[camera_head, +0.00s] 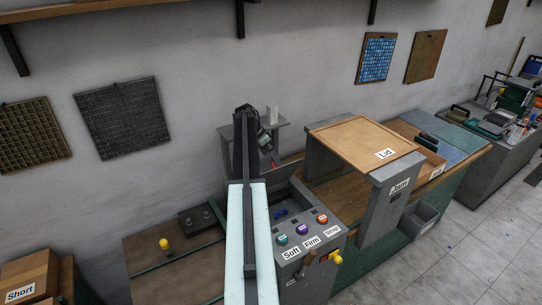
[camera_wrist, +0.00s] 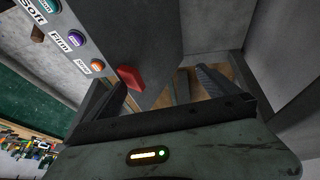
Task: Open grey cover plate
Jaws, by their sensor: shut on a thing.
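In the wrist view, the grey cover plate (camera_wrist: 160,35) is a dark, flat, tilted panel at the top centre, with a red tab (camera_wrist: 131,77) near its lower corner. My gripper (camera_wrist: 165,82) is shut on it, though the exact contact is partly hidden. In the head view, my gripper (camera_head: 264,143) is just behind the control panel (camera_head: 308,240), mostly hidden by my arm. An opening behind the panel shows a blue thing (camera_head: 281,212) inside.
The panel carries a teal button (camera_head: 282,240), a purple button (camera_head: 302,229) and an orange button (camera_head: 322,218). A wooden lid (camera_head: 365,140) spans grey supports to the right. A yellow knob (camera_head: 164,243) stands on the bench at left.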

